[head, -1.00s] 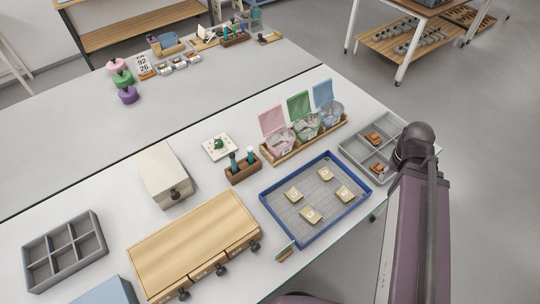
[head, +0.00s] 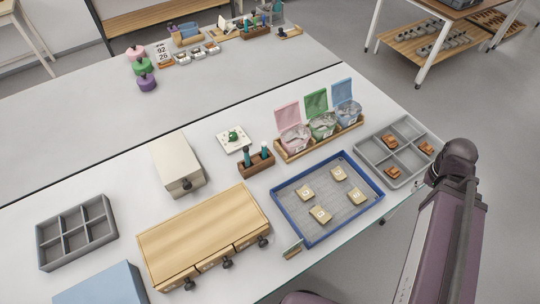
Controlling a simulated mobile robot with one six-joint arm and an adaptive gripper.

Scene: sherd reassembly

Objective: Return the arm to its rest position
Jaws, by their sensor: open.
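My arm stands at the right of the head view, beside the front right edge of the table (head: 330,257). Only its purple link and dark joint show, next to the grey divided tray. My gripper is not visible in this view. The grey divided tray (head: 370,154) holds several orange-brown sherds (head: 390,142) in its compartments. The blue-rimmed tray (head: 311,243) holds several tan labelled pieces lying apart on its grey mesh floor.
Three lidded tubs, pink (head: 294,138), green (head: 322,125) and blue (head: 347,114), stand in a wooden rack. A wooden drawer unit (head: 195,228), a cream box (head: 175,160) and an empty grey compartment tray (head: 75,232) stand left.

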